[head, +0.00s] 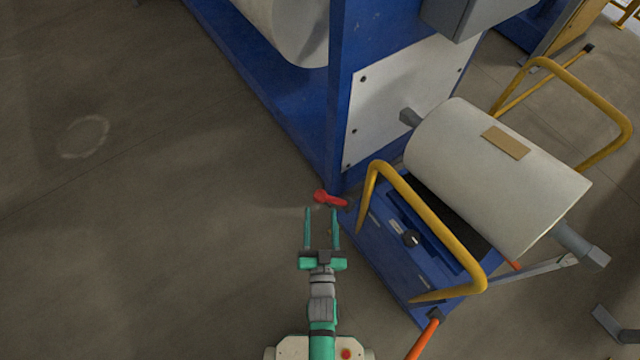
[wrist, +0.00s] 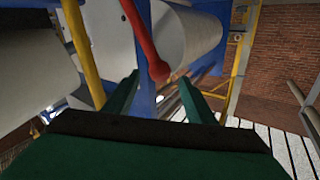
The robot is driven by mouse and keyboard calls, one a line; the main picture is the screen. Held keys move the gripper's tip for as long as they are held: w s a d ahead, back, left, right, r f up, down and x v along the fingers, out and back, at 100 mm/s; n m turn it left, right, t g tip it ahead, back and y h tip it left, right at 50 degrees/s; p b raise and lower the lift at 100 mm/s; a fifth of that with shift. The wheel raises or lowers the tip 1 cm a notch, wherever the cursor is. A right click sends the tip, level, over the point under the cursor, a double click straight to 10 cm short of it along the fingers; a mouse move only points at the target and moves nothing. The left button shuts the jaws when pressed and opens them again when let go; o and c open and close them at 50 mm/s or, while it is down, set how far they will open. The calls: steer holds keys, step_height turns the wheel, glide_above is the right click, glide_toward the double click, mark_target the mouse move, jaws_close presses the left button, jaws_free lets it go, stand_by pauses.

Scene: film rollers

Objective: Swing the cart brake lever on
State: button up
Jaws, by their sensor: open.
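The red brake lever (head: 328,198) sticks out from the near-left corner of the blue cart (head: 385,240). In the wrist view the red lever (wrist: 143,38) comes down from the top edge, its rounded end appearing between the fingertips. My gripper (head: 321,212) is open and empty, its two green fingers pointing at the lever. The fingertips look just short of the lever in the head view. The wrist view also shows my gripper (wrist: 159,77) with its fingers apart. Whether either finger touches the lever cannot be told.
The cart carries a large pale roll (head: 500,170) and has yellow rails (head: 425,215). A blue machine frame (head: 350,90) stands just behind the lever. The floor at left is clear.

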glide_above(333, 200)
steer(key=w+a, duration=0.2)
steer(key=a, duration=0.2)
steer(key=shift+a, duration=0.1)
jaws_close()
